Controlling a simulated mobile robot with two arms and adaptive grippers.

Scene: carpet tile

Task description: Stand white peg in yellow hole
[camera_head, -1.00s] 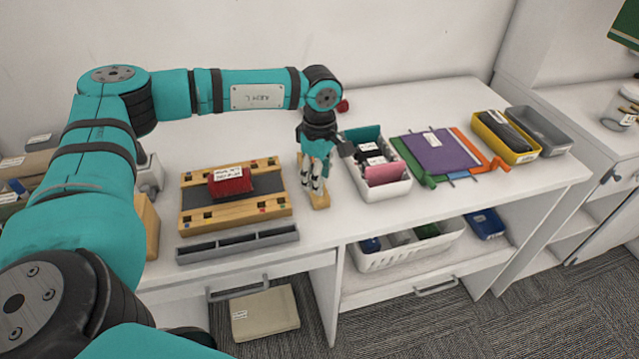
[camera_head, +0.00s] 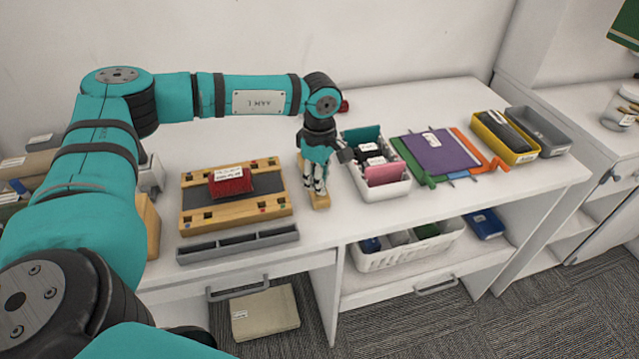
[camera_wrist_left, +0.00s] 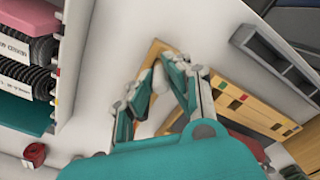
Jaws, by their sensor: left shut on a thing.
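Which hole is the yellow one is too small to tell. My right gripper is not in view.
A red labelled box (camera_head: 232,183) lies on the board. A grey slotted tray (camera_head: 238,244) lies in front of it. A white bin (camera_head: 391,188) with packets stands close to the gripper's right. Coloured folders (camera_head: 437,153) and a yellow tray (camera_head: 505,147) lie farther right.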

